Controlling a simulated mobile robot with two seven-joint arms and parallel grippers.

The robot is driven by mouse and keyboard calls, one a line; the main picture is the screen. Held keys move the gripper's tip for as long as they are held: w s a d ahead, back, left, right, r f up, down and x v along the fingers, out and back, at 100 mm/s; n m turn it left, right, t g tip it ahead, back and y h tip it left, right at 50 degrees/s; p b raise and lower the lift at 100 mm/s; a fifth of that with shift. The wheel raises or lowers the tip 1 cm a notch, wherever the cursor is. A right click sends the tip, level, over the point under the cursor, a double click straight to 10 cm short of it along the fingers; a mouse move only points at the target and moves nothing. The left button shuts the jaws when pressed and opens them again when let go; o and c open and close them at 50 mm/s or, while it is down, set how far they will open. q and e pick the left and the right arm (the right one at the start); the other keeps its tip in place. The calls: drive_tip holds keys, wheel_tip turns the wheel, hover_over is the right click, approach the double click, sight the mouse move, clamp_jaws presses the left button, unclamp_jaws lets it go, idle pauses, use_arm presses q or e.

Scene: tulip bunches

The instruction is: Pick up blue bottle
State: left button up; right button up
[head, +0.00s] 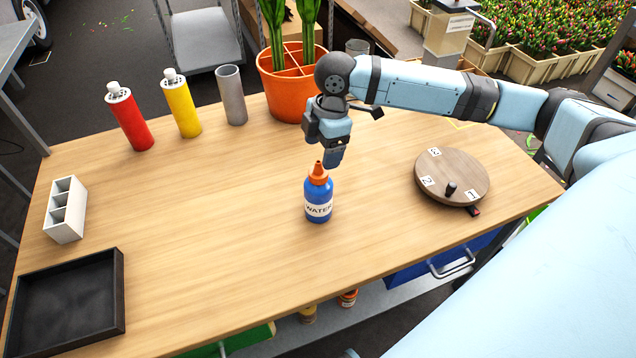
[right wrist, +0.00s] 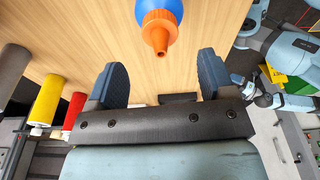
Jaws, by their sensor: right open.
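The blue bottle (head: 319,200) stands upright on the wooden table (head: 230,230), with an orange nozzle cap and a white label reading WATER. My right gripper (head: 335,158) is just behind and above the bottle's cap in the head view. In the right wrist view the gripper (right wrist: 162,85) is open and empty, its two dark fingers spread apart. The bottle's orange cap (right wrist: 160,30) shows beyond the fingertips, roughly centred between them, and the fingers appear apart from it.
A round wooden turntable (head: 445,172) with numbers sits to the right. A red bottle (head: 130,118), yellow bottle (head: 182,105), grey cylinder (head: 231,97) and orange pot (head: 288,95) stand along the back. A black tray (head: 120,300) and white holder (head: 66,225) are left. Table around the bottle is clear.

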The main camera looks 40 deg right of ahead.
sight(319, 162)
drive_tip(key=f, duration=0.3)
drive_tip(key=a+f, duration=0.1)
drive_tip(key=f, duration=0.2)
drive_tip(key=shift+a+f, duration=0.1)
drive_tip(key=shift+f, duration=0.05)
clamp_jaws()
